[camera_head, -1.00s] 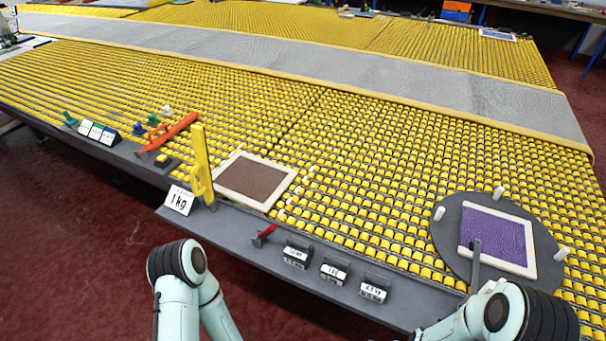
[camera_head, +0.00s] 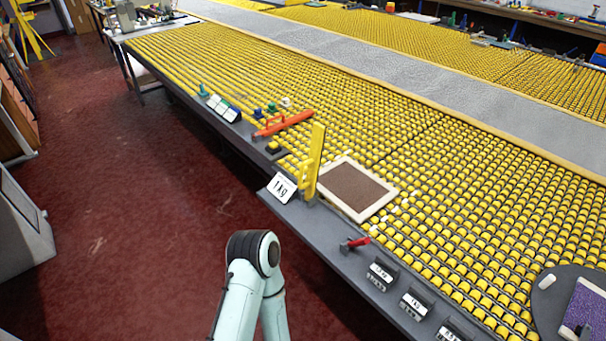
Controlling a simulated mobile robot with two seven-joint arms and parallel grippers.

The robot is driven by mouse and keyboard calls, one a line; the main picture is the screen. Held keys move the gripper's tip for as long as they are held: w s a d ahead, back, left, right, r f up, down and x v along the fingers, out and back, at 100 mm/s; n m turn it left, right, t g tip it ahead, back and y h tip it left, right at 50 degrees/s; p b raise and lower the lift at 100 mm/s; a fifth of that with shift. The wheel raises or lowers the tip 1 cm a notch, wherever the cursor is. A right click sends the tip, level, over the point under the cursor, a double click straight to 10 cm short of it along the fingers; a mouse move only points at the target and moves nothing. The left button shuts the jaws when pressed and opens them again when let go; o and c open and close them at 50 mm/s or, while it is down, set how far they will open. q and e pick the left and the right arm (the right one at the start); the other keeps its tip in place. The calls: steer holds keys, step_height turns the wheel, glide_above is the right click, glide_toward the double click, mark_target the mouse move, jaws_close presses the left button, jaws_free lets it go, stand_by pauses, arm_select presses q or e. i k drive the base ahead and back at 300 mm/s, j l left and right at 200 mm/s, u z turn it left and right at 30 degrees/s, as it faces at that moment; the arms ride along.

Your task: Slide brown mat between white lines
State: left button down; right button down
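The brown mat (camera_head: 355,188) with a pale cream border lies flat on the yellow rollers near the table's front edge, just right of an upright yellow piece. A broken row of white marks (camera_head: 400,208) runs over the rollers along the mat's right side. I cannot make out a second white line clearly. My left arm shows at the bottom middle, bent at a dark joint, but its gripper is not visible. My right arm and gripper are out of view.
The yellow upright (camera_head: 314,162) and a 1 kg sign (camera_head: 282,187) stand left of the mat. A purple mat (camera_head: 584,308) is at right.

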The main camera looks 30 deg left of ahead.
mark_target(359, 193)
steer(key=z, duration=0.4)
steer(key=k+z, duration=0.15)
steer(key=z, duration=0.65)
steer(key=j+z, duration=0.2)
steer(key=j, duration=0.2)
steer(key=k+j+z, duration=0.15)
steer(key=j, duration=0.25)
steer(key=k+j, duration=0.1)
steer(key=j, duration=0.35)
steer(key=k+j, duration=0.1)
steer(key=j, duration=0.3)
steer(key=k+j, duration=0.1)
steer(key=j, duration=0.35)
steer(key=k+j, duration=0.1)
steer(key=j, duration=0.35)
steer(key=k+j, duration=0.1)
steer(key=j, duration=0.3)
